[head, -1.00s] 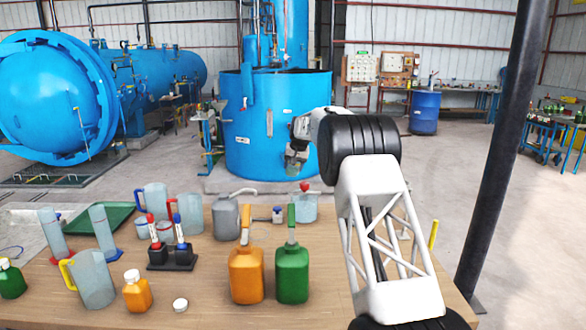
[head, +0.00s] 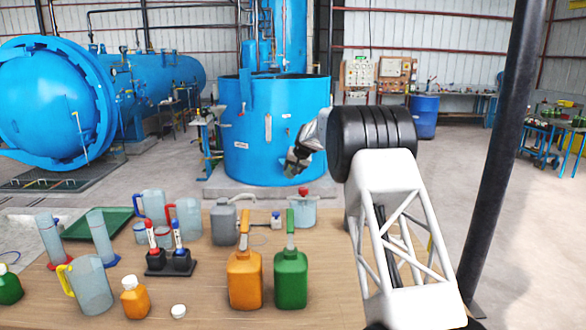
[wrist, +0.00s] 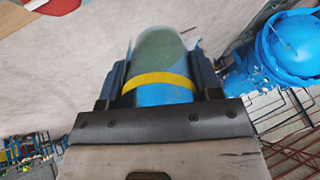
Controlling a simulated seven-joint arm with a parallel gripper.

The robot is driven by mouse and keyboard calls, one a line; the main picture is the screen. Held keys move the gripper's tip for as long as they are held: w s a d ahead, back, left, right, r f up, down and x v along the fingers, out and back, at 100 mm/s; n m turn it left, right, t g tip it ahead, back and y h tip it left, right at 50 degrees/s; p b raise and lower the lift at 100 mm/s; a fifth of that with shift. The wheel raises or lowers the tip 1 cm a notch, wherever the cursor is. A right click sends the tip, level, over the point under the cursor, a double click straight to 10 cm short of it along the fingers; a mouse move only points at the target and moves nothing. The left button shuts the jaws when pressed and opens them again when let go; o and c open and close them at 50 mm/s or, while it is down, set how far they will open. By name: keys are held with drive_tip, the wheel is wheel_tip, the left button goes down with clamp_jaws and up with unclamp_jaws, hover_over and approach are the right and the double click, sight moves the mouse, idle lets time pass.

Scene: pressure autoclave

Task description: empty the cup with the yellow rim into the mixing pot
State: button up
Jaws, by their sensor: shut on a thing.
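My gripper (head: 296,162) is beyond the table's far edge in the head view, in front of the large blue tank. In the wrist view my gripper (wrist: 160,72) is shut on a translucent cup with a yellow band (wrist: 162,81), one finger on each side. The cup looks greenish grey above the band and blue below; I cannot tell its fill. In the head view the cup is too small to make out.
On the table (head: 200,290) stand a grey can (head: 224,226), an orange bottle (head: 244,280), a green bottle (head: 291,280) and several clear jugs at left. A black post (head: 505,160) rises at right.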

drive_tip(key=shift+f+t+y, duration=0.35)
drive_tip(key=shift+t+y, duration=0.25)
drive_tip(key=shift+t, duration=0.1)
drive_tip(key=shift+t+y, duration=0.5)
drive_tip(key=shift+s+d+f+t+y, duration=0.1)
drive_tip(key=shift+t+y, duration=0.4)
drive_tip(key=shift+t, duration=0.2)
drive_tip(key=shift+s+d+t+y, duration=0.1)
drive_tip(key=shift+s+t+y, duration=0.1)
drive_tip(key=shift+t+y, duration=0.7)
drive_tip(key=shift+s+d+t, duration=0.1)
drive_tip(key=shift+t, duration=0.5)
drive_tip(key=shift+s+d+r+t+y, duration=0.2)
drive_tip(key=shift+r+t+y, duration=0.15)
drive_tip(key=shift+t+y, duration=0.5)
drive_tip(key=shift+a+f+g, duration=0.1)
drive_tip(key=shift+g, duration=0.15)
